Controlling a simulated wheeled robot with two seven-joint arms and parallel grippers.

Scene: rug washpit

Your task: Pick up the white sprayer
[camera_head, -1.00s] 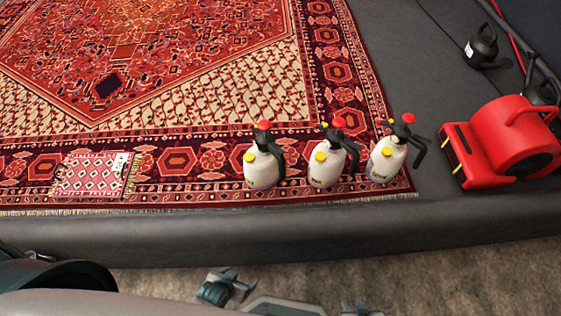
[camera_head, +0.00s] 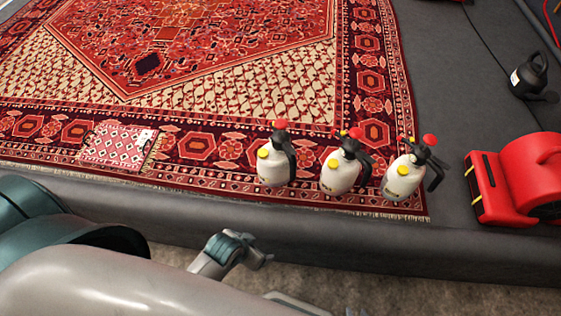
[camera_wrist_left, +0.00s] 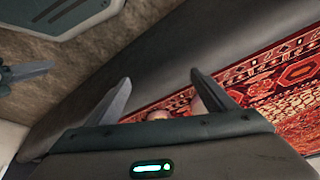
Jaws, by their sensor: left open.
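Three white sprayers stand upright in a row on the rug's near right corner: the left one (camera_head: 273,169), the middle one (camera_head: 338,175) and the right one (camera_head: 401,180). Each has a black handle, a red knob and a yellow cap. My left gripper (camera_head: 258,260) is open and empty, in front of the dark ledge and apart from the sprayers. In the left wrist view its two fingers (camera_wrist_left: 160,78) are spread, and pale rounded shapes show partly hidden behind the palm. Only a sliver of what seems my right gripper shows at the head view's bottom edge.
The patterned red rug (camera_head: 200,85) lies on a dark grey platform with a raised front edge (camera_head: 330,232). A small patterned piece (camera_head: 115,146) lies on it at left. A red blower (camera_head: 508,183) and a black container (camera_head: 528,76) stand right of the sprayers.

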